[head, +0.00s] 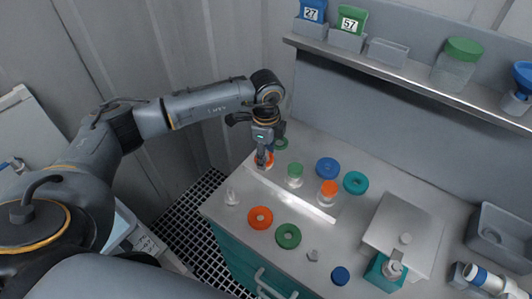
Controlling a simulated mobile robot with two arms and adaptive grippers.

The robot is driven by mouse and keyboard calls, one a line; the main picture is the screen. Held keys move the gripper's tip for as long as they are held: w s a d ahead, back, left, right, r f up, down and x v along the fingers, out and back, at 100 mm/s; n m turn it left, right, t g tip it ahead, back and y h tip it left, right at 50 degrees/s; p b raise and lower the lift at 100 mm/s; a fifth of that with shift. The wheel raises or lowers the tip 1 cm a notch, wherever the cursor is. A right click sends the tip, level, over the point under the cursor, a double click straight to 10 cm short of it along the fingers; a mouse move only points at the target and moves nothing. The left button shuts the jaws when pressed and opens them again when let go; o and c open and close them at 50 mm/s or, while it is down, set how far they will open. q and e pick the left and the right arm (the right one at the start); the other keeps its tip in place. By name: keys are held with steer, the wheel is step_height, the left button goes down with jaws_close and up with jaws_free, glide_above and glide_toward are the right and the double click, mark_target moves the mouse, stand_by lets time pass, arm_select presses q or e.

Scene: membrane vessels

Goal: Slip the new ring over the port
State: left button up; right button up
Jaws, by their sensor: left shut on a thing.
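My left gripper (264,157) points down over the left end of a white strip (283,190) on the bench. It is shut on an orange ring (269,161), which shows only in part around the fingers. Whether a port stands under that ring is hidden. Along the strip stand a pale port with a green ring (295,170) and a port with an orange top (330,188). Loose on the bench lie an orange ring (260,217), a green ring (288,236), a blue ring (327,168) and a teal ring (355,183). My right gripper is out of view.
Another green ring (281,143) lies behind the gripper. A small white piece (231,197), a grey piece (313,255) and a blue cap (340,275) lie on the bench. A pale plate (405,222) and grey bin (497,240) fill the right. A shelf (410,82) runs behind.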

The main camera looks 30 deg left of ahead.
arm_select(q)
steer(key=o, duration=0.9)
steer(key=shift+f, duration=0.1)
step_height(320, 180, up, 12)
steer(key=shift+s+f, duration=0.1)
stand_by(0.4)
